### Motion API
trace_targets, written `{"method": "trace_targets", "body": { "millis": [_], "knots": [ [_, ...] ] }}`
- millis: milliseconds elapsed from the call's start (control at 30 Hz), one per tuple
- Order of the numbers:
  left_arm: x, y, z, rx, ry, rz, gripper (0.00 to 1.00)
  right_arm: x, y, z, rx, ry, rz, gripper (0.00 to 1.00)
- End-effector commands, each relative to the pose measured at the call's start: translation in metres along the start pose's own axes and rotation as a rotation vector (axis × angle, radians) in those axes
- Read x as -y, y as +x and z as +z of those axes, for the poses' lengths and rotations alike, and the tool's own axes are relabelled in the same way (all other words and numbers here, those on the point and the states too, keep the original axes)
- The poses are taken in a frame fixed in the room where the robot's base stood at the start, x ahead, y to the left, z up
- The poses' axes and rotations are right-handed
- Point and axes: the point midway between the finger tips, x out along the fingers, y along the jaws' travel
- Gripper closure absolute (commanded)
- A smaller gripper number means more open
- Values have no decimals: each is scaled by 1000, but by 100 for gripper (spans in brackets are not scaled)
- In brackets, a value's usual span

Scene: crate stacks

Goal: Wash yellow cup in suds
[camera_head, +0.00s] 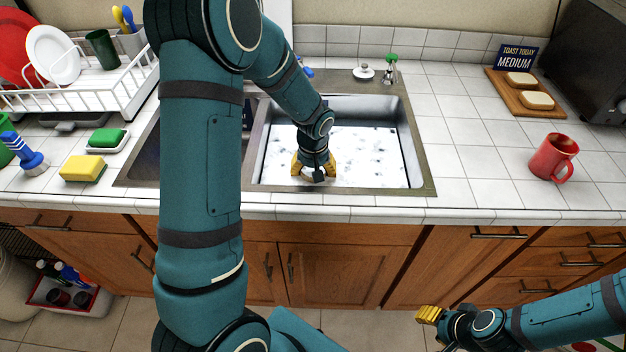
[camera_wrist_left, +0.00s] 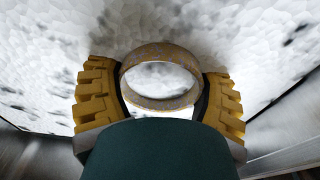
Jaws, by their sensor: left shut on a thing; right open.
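The suds (camera_head: 375,150) are a white, dark-flecked layer filling the right sink basin. My left gripper (camera_head: 314,170) reaches down into this basin at its near side. In the left wrist view it is shut on the yellow cup (camera_wrist_left: 160,103), with a yellow finger on each side. The cup shows as a speckled, dull yellow ring with white inside, down at the suds. How deep it sits cannot be told. In the head view I cannot make out the cup at the gripper. My right gripper (camera_head: 428,315) is open and empty, low in front of the cabinets.
A red mug (camera_head: 552,158) stands on the right counter, near a board with toast (camera_head: 522,95). A dish rack (camera_head: 75,95), yellow sponge (camera_head: 83,168), green scrubber (camera_head: 107,138) and blue brush (camera_head: 25,155) are on the left. The counter just right of the sink is clear.

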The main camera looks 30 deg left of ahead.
Motion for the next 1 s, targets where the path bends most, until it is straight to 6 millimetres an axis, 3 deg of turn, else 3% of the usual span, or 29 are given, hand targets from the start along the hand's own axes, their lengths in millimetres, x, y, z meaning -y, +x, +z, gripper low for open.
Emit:
{"method": "trace_targets", "body": {
  "millis": [567,1000],
  "knots": [
    [7,0,0,-1,-1,0,73,0,1,-2,-4,-1,0,55],
    [7,-42,-5,-1,-2,0,73,10,-28,0,8,1,0,55]
  ]
}}
